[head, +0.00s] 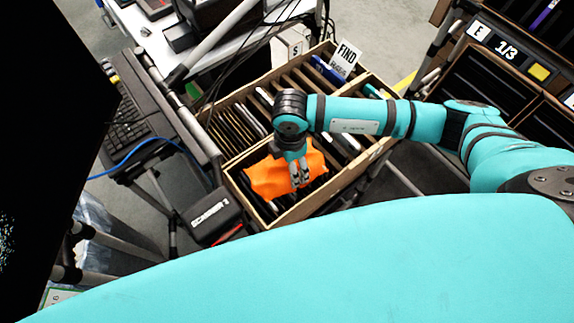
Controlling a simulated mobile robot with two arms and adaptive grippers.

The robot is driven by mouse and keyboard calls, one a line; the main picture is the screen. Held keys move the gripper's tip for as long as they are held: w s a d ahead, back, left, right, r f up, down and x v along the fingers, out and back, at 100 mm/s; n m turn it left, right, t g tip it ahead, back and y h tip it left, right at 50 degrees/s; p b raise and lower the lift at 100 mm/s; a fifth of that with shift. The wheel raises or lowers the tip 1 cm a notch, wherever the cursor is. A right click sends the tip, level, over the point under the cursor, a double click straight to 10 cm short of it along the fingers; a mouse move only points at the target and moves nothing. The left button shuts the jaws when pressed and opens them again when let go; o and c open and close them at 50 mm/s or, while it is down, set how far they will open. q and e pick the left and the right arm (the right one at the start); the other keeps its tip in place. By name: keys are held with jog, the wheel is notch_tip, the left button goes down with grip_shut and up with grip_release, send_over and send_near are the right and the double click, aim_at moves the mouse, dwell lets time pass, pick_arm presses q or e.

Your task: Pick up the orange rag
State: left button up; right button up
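The orange rag (262,180) lies in the near left compartment of a tilted wooden carton (286,214), draped over dark flat items. My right arm reaches in from the right, and my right gripper (299,180) points down at the right part of the rag. Its fingers overlap the rag in the picture and hide some of it. I cannot tell whether they touch the rag or hold it. My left gripper is not in view.
Other compartments of the carton hold files and upright flat items. A FIND sign (346,55) stands at its back. A black scanner box (214,216) sits at the left, near a keyboard (124,125).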

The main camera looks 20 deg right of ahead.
jog(key=c, duration=0.8)
jog(key=shift+o, duration=0.2)
jog(key=shift+r, duration=0.1)
jog(key=shift+r+b, duration=0.4)
jog(key=shift+r, duration=0.15)
notch_tip(320, 180, up, 2)
jog(key=shift+r+b, duration=0.1)
jog(key=shift+b, duration=0.45)
jog(key=s+d, duration=0.2)
jog(key=s, duration=0.5)
jog(key=s+d+r+b, duration=0.1)
jog(key=s+d, duration=0.1)
jog(key=s, duration=0.6)
jog(key=shift+s+r, duration=0.3)
jog(key=shift+a+b, duration=0.1)
jog(key=shift+b, duration=0.2)
